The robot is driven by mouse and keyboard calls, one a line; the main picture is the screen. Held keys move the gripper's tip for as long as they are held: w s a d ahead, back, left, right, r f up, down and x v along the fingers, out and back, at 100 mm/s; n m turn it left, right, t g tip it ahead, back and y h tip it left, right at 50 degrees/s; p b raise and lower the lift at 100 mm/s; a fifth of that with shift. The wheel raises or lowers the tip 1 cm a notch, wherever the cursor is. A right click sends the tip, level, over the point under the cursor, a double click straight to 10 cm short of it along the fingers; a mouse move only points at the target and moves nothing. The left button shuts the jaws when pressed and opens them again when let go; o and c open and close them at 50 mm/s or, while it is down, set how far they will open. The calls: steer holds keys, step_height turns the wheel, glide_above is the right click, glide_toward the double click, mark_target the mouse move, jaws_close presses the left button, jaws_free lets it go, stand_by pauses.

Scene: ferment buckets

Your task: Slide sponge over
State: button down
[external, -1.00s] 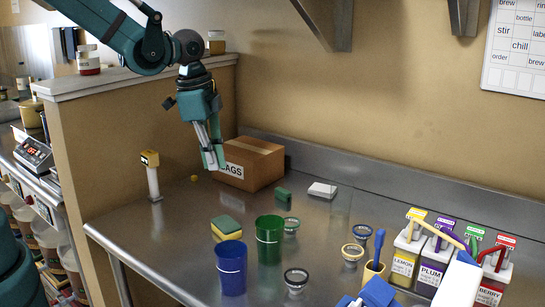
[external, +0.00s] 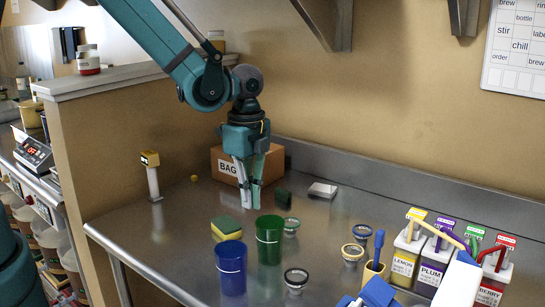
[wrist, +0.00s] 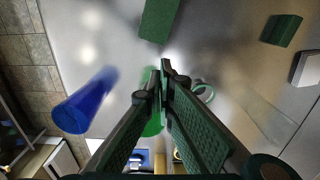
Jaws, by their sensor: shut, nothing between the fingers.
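The sponge (external: 226,229), green on top and yellow below, lies flat on the steel counter left of the green cup (external: 269,240) and behind the blue cup (external: 231,267). In the wrist view its green face (wrist: 160,18) shows at the top edge, partly cut off. My gripper (external: 250,207) points down, shut and empty. In the external view its tips are just right of and behind the sponge, apart from it. In the wrist view the closed fingertips (wrist: 161,72) partly cover the green cup (wrist: 152,124).
A cardboard box (external: 226,170) stands behind my gripper. A dark green block (external: 283,199) and a white block (external: 322,190) lie to the right. Small round lids and labelled flavour containers (external: 404,255) stand further right. A yellow-topped post (external: 152,175) stands left.

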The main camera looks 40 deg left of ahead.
mark_target(198, 218)
steer(key=shift+f, duration=0.1)
stand_by(0.3)
steer(key=shift+f, duration=4.9)
steer(key=shift+a, duration=0.15)
steer(key=a+b, duration=0.6)
steer(key=a, duration=1.4)
steer(key=shift+a, duration=0.1)
step_height(198, 218, up, 10)
steer(key=p, duration=0.5)
steer(key=shift+s, duration=0.1)
